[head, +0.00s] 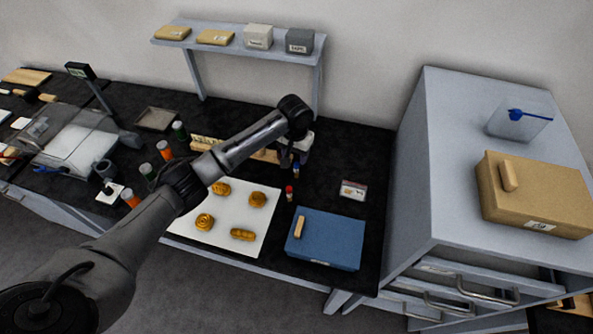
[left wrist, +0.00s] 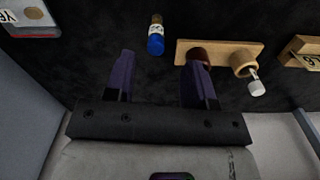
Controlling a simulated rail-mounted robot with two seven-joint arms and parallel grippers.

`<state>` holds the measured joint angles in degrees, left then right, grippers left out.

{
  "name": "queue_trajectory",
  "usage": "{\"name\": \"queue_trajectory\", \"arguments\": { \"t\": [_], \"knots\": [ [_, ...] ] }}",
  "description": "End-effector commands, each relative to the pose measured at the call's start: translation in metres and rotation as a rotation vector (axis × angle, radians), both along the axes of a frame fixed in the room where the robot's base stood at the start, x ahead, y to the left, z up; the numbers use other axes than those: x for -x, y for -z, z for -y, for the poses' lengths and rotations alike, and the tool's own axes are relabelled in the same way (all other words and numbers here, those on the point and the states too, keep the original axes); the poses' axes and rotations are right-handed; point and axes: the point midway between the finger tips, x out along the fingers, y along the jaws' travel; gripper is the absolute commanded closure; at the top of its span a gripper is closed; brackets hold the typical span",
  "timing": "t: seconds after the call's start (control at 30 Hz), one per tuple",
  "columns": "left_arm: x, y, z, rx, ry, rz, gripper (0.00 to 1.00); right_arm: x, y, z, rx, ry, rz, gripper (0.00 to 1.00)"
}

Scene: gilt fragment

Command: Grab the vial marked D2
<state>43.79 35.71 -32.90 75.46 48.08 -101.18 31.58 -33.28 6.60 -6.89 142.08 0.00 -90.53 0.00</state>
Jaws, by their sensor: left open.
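My left gripper (head: 288,160) is open and empty, low over the black bench, partly hidden by its own wrist. In the left wrist view, its two fingers (left wrist: 158,66) stand apart. A blue-capped vial (left wrist: 156,36) with a pale label lies ahead of the gap between them, not touching. It also shows in the head view (head: 296,171), beside the gripper. Its label is too small to read surely. A red-capped vial (head: 289,193) stands nearer the white sheet. A white-capped vial (left wrist: 256,86) is in a wooden rack (left wrist: 222,47). I cannot tell which vial is marked D2.
The wooden rack is close to the right finger in the left wrist view. A blue box (head: 325,240), a small labelled case (head: 353,190) and a white sheet with gilt pieces (head: 230,216) lie nearby. A grey drawer cabinet (head: 425,160) bounds the right side.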

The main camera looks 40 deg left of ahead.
Motion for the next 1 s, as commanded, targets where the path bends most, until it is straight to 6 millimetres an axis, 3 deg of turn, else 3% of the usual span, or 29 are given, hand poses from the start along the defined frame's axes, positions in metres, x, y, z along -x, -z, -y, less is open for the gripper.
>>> {"name": "queue_trajectory", "arguments": {
  "t": [0.27, 0.6, 0.83, 1.0],
  "knots": [
    [0.000, 0.012, 0.002, 0.000, 0.000, -0.001, 0.50, 0.000, 0.003, 0.000, 0.000, 0.001, 0.000, 0.57],
    [0.001, 0.053, 0.005, -0.001, -0.001, 0.000, 0.50, 0.000, 0.011, 0.002, 0.005, -0.004, 0.000, 0.57],
    [0.000, 0.054, 0.005, -0.001, 0.000, 0.001, 0.50, 0.000, 0.010, 0.003, 0.011, -0.006, 0.000, 0.57],
    [0.000, 0.054, 0.005, -0.001, 0.000, 0.001, 0.65, 0.000, 0.010, 0.003, 0.009, -0.006, 0.000, 0.57]
  ]
}}
